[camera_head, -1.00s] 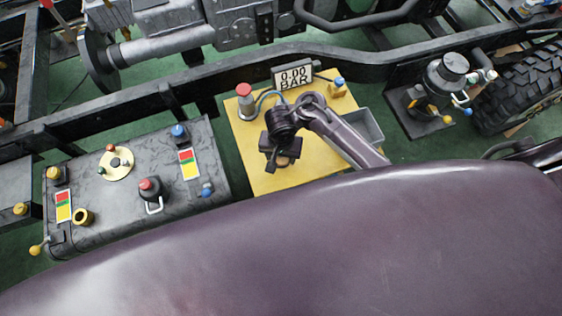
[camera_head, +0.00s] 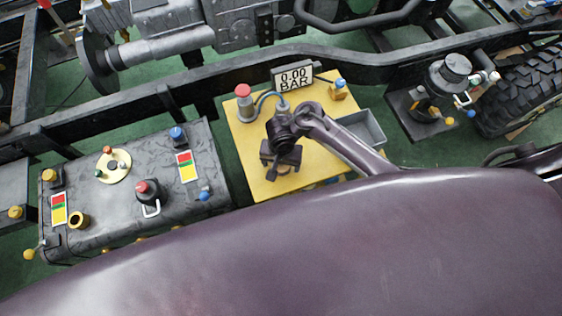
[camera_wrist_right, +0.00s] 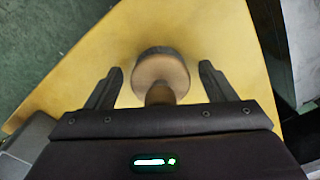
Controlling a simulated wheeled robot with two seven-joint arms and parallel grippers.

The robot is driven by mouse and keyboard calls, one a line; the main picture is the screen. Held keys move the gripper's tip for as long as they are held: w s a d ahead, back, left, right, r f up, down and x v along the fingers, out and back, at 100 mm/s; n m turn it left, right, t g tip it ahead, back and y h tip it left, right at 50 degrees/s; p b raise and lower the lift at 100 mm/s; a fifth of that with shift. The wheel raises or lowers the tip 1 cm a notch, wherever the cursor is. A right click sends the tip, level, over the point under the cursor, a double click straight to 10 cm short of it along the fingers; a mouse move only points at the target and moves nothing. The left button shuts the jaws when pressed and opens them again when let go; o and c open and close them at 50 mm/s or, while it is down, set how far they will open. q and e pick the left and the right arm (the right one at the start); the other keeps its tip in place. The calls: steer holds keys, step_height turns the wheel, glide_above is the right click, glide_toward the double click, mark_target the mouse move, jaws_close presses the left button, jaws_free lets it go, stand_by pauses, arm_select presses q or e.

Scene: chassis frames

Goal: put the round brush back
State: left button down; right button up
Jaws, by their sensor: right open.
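My right gripper (camera_head: 282,172) hangs over the yellow board (camera_head: 257,178). In the right wrist view its two dark fingers (camera_wrist_right: 160,72) are open and spread. A round brown thing that looks like the round brush (camera_wrist_right: 160,70) is between them, with a gap on each side. Its narrower stem points toward the palm. In the head view the gripper mostly hides this spot, and I cannot make out the brush there. My left gripper is not in view.
A dark tank (camera_head: 120,215) with valves is to the left.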

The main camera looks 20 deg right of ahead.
step_height(320, 180, up, 11)
steer(key=p, duration=0.6)
steer(key=shift+a+r+p, duration=0.1)
steer(key=shift+r+p, duration=0.05)
steer(key=shift+p, duration=0.15)
steer(key=shift+r+p, duration=0.3)
steer(key=shift+r, duration=0.25)
